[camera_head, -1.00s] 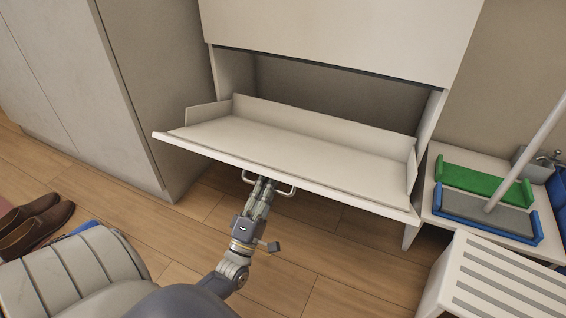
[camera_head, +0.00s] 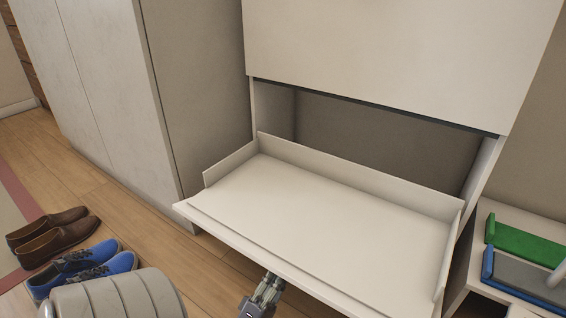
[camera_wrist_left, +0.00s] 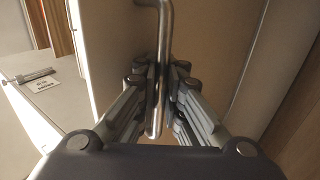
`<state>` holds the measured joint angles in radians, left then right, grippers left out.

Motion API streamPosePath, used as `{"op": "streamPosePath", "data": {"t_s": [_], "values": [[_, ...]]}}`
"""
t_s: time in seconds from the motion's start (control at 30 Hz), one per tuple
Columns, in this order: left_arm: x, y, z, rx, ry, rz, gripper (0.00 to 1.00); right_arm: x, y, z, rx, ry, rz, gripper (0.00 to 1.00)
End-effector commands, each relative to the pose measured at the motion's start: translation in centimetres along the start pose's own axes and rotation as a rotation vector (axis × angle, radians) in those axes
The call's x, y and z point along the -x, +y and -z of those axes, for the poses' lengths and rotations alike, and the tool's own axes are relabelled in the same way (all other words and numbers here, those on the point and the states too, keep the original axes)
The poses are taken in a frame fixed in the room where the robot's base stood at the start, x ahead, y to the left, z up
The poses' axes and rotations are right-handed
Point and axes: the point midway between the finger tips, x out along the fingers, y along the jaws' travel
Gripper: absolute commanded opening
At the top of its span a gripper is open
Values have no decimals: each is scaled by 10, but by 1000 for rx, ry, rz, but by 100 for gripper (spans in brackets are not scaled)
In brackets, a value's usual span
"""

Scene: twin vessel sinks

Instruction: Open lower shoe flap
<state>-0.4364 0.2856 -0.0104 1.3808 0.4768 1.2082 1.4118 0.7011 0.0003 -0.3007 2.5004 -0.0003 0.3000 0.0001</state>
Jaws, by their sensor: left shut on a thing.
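The lower shoe flap (camera_head: 325,215) is tilted far down and lies nearly flat, its inside tray facing up in the head view. The cabinet opening behind it is exposed and looks empty. My left gripper (camera_head: 268,290) is at the flap's front edge, low in the head view. In the left wrist view the gripper (camera_wrist_left: 158,95) is shut on the flap's metal handle (camera_wrist_left: 156,115), with the bar between its fingers. The handle is hidden in the head view. My right gripper is in neither view.
The upper flap (camera_head: 385,55) is shut above. A tall grey cabinet (camera_head: 120,90) stands to the left. Brown shoes (camera_head: 50,237) and blue shoes (camera_head: 82,268) are on the floor at left. A low bench with a green tray (camera_head: 525,243) and a blue tray (camera_head: 530,283) stands at right.

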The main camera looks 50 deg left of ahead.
Motion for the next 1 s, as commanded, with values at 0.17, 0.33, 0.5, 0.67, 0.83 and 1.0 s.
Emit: {"op": "streamPosePath", "data": {"t_s": [0.17, 0.33, 0.5, 0.67, 0.83, 1.0], "values": [[6, 3, -3, 4, -3, -5, 0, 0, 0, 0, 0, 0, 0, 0], [5, 2, -3, 3, -3, -3, 17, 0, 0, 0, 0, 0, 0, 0], [4, 2, -2, 2, -1, -5, 17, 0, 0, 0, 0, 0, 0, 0], [2, 2, -1, 1, 0, -7, 17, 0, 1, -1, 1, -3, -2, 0], [12, 2, 0, 1, 1, -5, 17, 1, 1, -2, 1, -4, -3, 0], [44, 4, -1, 1, 2, 3, 17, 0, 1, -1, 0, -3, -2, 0]]}}
